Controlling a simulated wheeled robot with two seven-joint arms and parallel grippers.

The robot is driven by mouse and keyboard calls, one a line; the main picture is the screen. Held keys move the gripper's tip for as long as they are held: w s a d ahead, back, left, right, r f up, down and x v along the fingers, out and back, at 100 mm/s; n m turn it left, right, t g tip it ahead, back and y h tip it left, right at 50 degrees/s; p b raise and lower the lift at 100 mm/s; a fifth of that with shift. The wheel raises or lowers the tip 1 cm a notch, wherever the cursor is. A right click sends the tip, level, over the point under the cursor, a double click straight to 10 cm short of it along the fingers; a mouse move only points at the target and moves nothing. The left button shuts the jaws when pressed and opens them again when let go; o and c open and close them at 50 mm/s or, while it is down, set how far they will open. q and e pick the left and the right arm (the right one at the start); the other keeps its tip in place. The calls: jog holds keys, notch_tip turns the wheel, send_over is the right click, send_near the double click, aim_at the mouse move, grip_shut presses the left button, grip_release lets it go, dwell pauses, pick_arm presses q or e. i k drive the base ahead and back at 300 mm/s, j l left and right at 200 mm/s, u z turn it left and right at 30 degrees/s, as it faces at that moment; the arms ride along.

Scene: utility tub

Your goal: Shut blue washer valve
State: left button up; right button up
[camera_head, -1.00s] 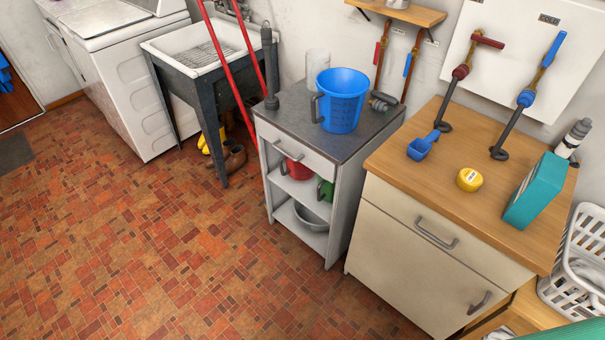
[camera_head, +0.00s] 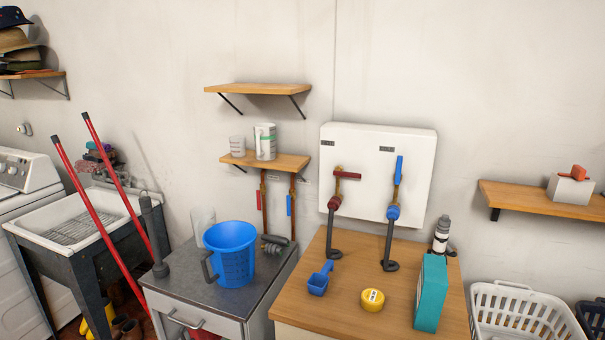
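The blue washer valve handle (camera_head: 399,169) is on the white wall panel (camera_head: 366,178), at the right. Its lever stands upright, in line with the brass pipe, above a blue hose coupling (camera_head: 393,212). A dark hose runs down from the coupling to the wooden counter. The red valve handle (camera_head: 347,175) at the left of the panel lies sideways, across its pipe, above a red coupling (camera_head: 333,203). Neither of my grippers shows in the head view.
On the wooden counter (camera_head: 340,262) stand a blue scoop (camera_head: 319,283), a yellow tin (camera_head: 372,300), a teal box (camera_head: 430,292) and a bottle (camera_head: 441,234). A blue bucket (camera_head: 231,252) stands on the grey cabinet at left. Shelves (camera_head: 259,89) stick out from the wall.

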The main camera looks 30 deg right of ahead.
aim_at(400, 158)
jog(key=i+j+z, duration=0.1)
jog(key=z, duration=0.9)
jog(key=i+j, duration=0.05)
